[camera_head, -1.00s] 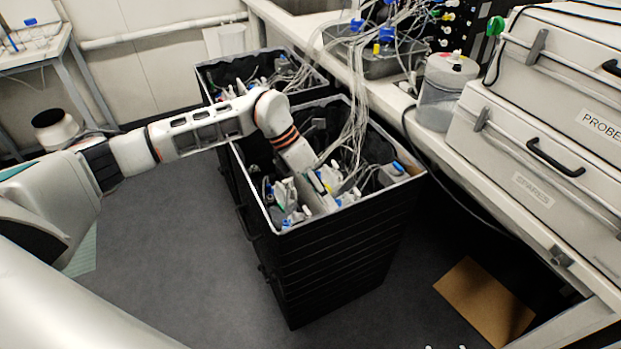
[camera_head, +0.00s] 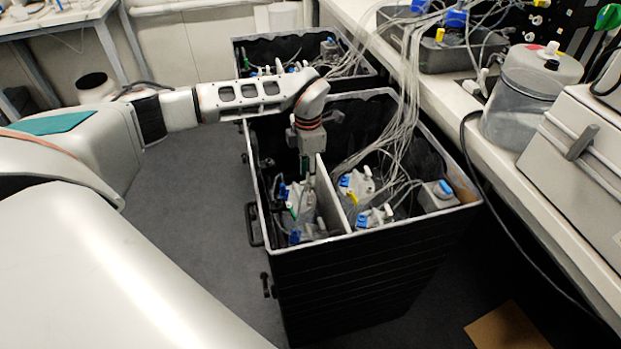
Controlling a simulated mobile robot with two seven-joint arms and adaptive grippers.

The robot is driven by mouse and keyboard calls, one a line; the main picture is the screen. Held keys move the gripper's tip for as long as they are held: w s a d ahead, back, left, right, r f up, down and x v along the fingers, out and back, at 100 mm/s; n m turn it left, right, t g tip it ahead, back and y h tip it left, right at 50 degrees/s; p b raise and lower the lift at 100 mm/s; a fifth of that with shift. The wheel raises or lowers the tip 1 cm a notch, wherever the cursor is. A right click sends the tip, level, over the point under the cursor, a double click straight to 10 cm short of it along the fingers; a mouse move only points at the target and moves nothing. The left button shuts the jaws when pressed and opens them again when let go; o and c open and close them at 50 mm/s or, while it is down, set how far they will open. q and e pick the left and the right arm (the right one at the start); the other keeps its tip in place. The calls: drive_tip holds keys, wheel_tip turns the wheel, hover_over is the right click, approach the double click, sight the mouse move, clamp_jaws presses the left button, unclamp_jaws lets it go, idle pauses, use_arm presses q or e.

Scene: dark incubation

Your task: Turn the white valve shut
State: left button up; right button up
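My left gripper (camera_head: 307,180) points down into the near black bin (camera_head: 345,285), left of its pale divider (camera_head: 337,195). Its fingertips are small and dark among bottle fittings, so I cannot tell whether they are open or shut, or touching anything. Below it stands a whitish bottle (camera_head: 303,212) with blue, green and white fittings. Other bottles with blue, yellow and white fittings stand right of the divider. Which part is the white valve, and its handle position, are too small to tell. My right gripper is out of view.
Clear tubes (camera_head: 405,90) run from the bench down into the bin. A second black bin (camera_head: 262,50) stands behind. A clear jar (camera_head: 525,95) and a pale case (camera_head: 580,165) sit on the bench at right. The grey floor (camera_head: 205,215) at left is clear.

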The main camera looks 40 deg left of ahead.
use_arm(q)
drive_tip(key=shift+f, duration=1.1)
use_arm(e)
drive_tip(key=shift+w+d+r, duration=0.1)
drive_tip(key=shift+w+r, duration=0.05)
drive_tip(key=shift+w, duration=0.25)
use_arm(q)
clamp_jaws()
